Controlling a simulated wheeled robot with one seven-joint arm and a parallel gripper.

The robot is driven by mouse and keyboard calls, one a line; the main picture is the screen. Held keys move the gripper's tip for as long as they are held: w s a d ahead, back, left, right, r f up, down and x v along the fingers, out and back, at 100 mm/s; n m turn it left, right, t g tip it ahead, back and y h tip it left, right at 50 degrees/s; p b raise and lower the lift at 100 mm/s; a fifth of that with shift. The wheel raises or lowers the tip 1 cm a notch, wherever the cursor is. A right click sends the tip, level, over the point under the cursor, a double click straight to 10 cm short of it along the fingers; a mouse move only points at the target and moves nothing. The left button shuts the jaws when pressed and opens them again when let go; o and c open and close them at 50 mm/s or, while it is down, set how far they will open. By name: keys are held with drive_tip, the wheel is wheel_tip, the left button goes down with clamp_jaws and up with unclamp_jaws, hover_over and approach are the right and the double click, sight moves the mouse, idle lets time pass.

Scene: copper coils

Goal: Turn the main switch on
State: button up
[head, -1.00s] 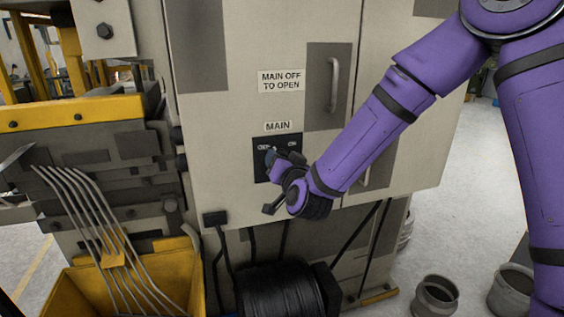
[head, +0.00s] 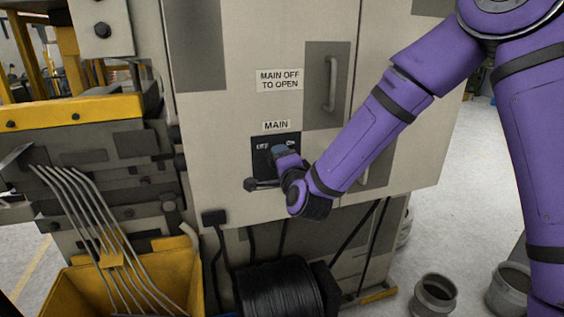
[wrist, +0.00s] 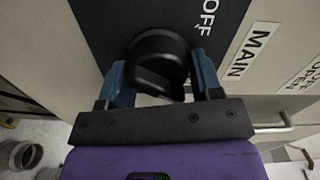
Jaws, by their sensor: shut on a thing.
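The main switch is a round black knob (wrist: 158,50) on a dark panel (head: 260,166) on the cabinet front, below the "MAIN" label (head: 275,126). The panel carries OFF at left and ON at right. My gripper (head: 283,150) is at the panel, its blue fingers over the knob. In the wrist view, the fingers stand on either side of the knob's grip bar, and my gripper (wrist: 161,78) is shut on it. The bar looks tilted in that view. In the head view my fingers hide most of the knob, so its exact setting cannot be told.
The cabinet door handle (head: 331,84) and the "MAIN OFF TO OPEN" sign (head: 279,80) are above the switch. A black cable spool (head: 279,290) and a yellow bin (head: 197,275) stand below. Open floor (head: 455,225) lies to the right.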

drive_tip(key=shift+m, duration=1.1)
drive_tip(key=o, duration=0.8)
drive_tip(key=shift+f, duration=0.1)
drive_tip(key=shift+o, duration=0.2)
drive_tip(key=v, duration=1)
drive_tip(key=shift+s, duration=0.4)
drive_tip(key=shift+d, duration=0.1)
